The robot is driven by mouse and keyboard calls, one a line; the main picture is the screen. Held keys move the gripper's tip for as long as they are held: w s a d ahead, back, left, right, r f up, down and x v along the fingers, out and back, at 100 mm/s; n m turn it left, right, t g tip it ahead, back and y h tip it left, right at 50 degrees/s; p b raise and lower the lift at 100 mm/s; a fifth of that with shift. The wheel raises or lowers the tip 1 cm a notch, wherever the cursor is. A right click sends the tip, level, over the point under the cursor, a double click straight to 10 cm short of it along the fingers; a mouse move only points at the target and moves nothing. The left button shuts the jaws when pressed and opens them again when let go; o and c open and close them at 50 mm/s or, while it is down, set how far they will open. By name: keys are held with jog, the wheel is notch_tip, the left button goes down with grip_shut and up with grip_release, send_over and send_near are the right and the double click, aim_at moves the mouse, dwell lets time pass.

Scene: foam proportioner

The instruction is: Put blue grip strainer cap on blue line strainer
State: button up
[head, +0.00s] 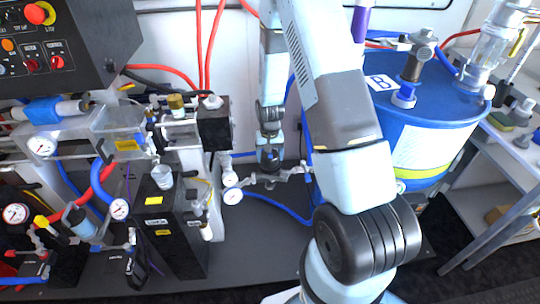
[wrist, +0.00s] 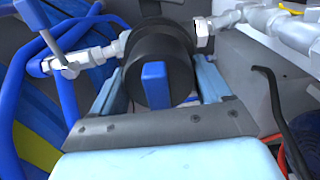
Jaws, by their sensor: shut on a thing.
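My gripper (head: 269,150) points down in front of the metal line between the gauges and the blue drum. In the wrist view its two light-blue fingers (wrist: 163,72) are closed on either side of the strainer cap, a round black cap with an upright blue grip (wrist: 154,84). The black body of the blue line strainer (wrist: 160,33) is directly behind the cap, with metal pipe fittings on both sides. The cap looks lined up with it and close or touching; I cannot tell whether it is seated. In the head view the gripper and arm partly hide both.
A blue drum (head: 425,125) stands to the right. A gauge (head: 233,196) and black valve block (head: 214,124) are just left of the gripper. A blue-handled valve (wrist: 62,62) and blue hoses crowd the left in the wrist view; a black cable (wrist: 280,115) is at right.

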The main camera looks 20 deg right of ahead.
jog(key=shift+f, duration=0.45)
jog(key=o, duration=1.1)
notch_tip(320, 180, up, 14)
jog(key=shift+f, duration=0.15)
